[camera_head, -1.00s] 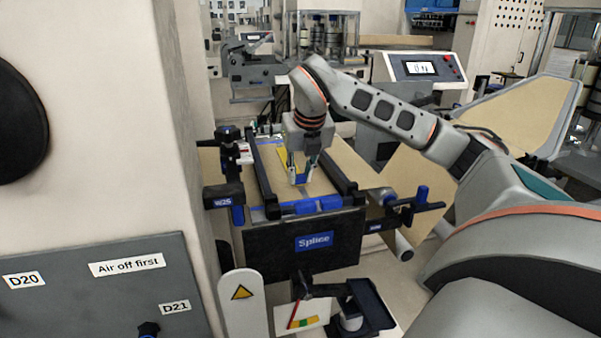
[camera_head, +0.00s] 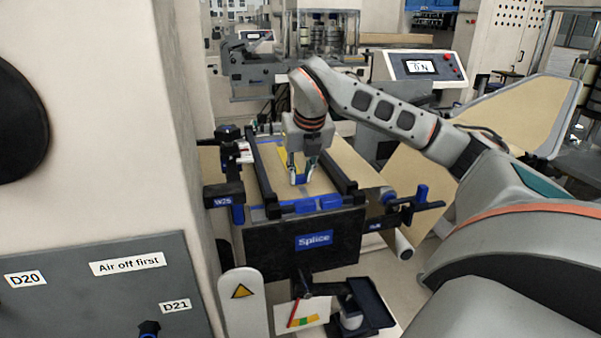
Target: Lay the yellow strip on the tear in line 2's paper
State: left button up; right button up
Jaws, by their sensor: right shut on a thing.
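My right gripper (camera_head: 302,181) points down over the splice table (camera_head: 313,241), its fingertips low over the brown paper between two dark rails. It is shut on the yellow strip (camera_head: 284,163), which shows as a narrow yellow band just left of the fingers. Whether the strip touches the paper (camera_head: 335,172) I cannot tell. The tear is not discernible; the gripper and strip cover part of the paper. My left gripper is not in view.
Dark rails (camera_head: 267,180) flank the paper, with blue blocks at the front edge. A grey panel labelled "Air off first" (camera_head: 127,263) and a cream column stand at left. A control screen (camera_head: 420,67) is behind. A small dark tray (camera_head: 367,305) sits below the table.

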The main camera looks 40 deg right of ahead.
jog(key=shift+f, duration=0.1)
jog(key=o, duration=0.8)
jog(key=shift+v, duration=6.05)
